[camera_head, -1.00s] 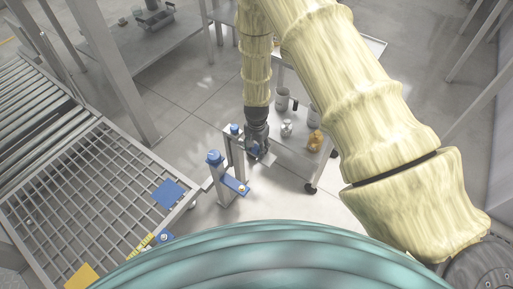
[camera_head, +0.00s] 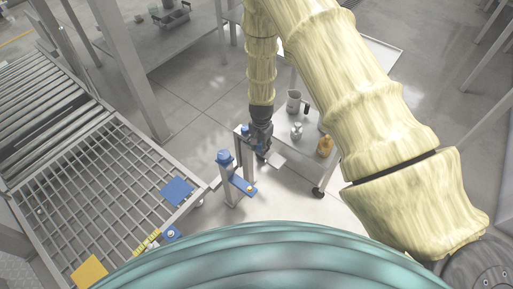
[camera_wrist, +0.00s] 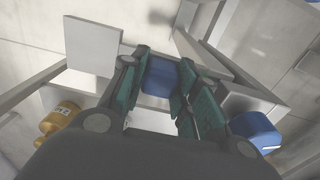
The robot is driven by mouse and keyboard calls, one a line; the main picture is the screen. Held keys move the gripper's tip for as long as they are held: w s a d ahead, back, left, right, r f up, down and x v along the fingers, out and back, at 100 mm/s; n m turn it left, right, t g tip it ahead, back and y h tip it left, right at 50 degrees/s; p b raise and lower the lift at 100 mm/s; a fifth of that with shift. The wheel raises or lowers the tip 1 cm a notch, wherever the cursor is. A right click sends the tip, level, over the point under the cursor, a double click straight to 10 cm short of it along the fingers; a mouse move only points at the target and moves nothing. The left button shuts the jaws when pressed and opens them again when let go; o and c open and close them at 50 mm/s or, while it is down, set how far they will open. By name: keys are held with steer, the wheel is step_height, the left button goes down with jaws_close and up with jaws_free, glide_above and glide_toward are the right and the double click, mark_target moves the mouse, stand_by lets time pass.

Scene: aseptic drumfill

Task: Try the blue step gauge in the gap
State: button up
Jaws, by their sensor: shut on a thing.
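My gripper (camera_head: 263,152) is low over the metal posts, with its fingers closed around a blue block, which I take to be the blue step gauge (camera_wrist: 160,77). In the wrist view the block sits between the green finger pads of my gripper (camera_wrist: 163,98). In the head view the block is mostly hidden by the fingers. A post with a blue cap (camera_head: 246,130) stands just left of my gripper. A second blue-capped post (camera_head: 223,157) with a blue arm (camera_head: 242,185) stands nearer the body. I cannot tell where the gap is or whether the gauge touches it.
A pale square plate (camera_head: 277,160) is beside my gripper. A grey cart (camera_head: 310,165) behind carries a pitcher (camera_head: 294,101), a small white bottle (camera_head: 296,131) and a yellow bottle (camera_head: 325,146). A roller conveyor and grating (camera_head: 90,180) fill the left.

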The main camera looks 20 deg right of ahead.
steer(key=shift+o, duration=1)
steer(key=shift+w+a+r, duration=0.1)
steer(key=shift+w+a, duration=0.2)
steer(key=shift+w, duration=0.2)
steer(key=o, duration=0.6)
